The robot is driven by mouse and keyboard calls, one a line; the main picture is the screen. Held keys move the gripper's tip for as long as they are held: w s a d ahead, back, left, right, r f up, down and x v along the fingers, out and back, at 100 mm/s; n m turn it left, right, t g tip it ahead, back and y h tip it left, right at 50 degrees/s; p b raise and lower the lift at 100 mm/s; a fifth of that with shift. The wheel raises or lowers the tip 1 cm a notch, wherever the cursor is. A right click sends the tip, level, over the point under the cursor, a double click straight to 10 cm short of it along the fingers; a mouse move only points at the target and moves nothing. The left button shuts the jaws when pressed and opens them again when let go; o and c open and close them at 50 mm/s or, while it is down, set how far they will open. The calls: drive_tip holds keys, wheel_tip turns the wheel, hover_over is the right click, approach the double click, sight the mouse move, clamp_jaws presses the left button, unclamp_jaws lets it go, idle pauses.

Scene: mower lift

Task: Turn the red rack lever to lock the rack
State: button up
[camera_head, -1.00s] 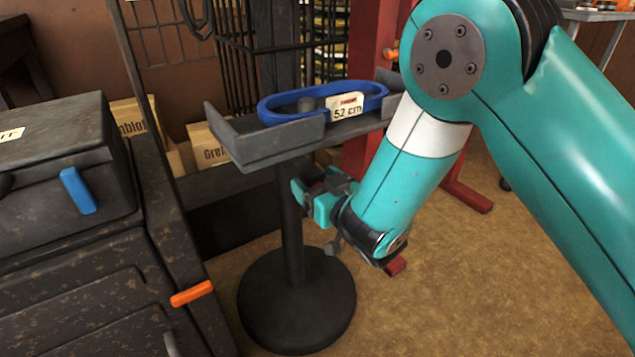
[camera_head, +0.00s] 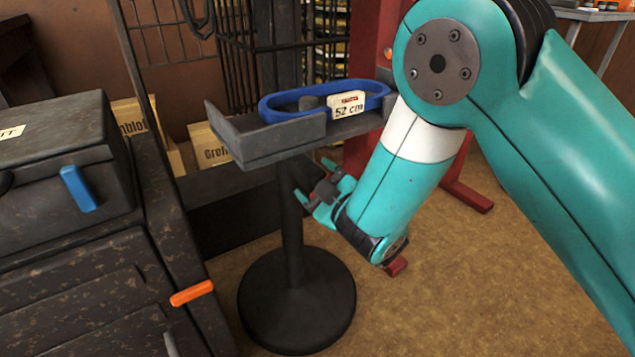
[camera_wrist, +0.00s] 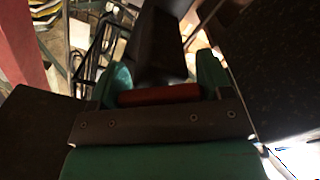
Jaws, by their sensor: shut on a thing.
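My gripper (camera_head: 314,180) is beside the dark post of the stand (camera_head: 291,230), below its tray. In the wrist view my gripper (camera_wrist: 165,78) has its two teal fingers on either side of a red bar, the red lever (camera_wrist: 160,95), and is shut on it. The lever lies across the picture in front of a dark post.
The stand's tray (camera_head: 250,148) holds a blue loop (camera_head: 285,113) with a "52 cm" label above my gripper. A dark cabinet with a blue handle (camera_head: 78,188) and an orange handle (camera_head: 192,293) stands at left. Floor is clear at lower right.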

drive_tip(key=n, duration=0.5)
drive_tip(key=shift+s+f+n, duration=0.1)
drive_tip(key=shift+n, duration=2.4)
drive_tip(key=o, duration=0.9)
drive_tip(key=shift+d, duration=0.1)
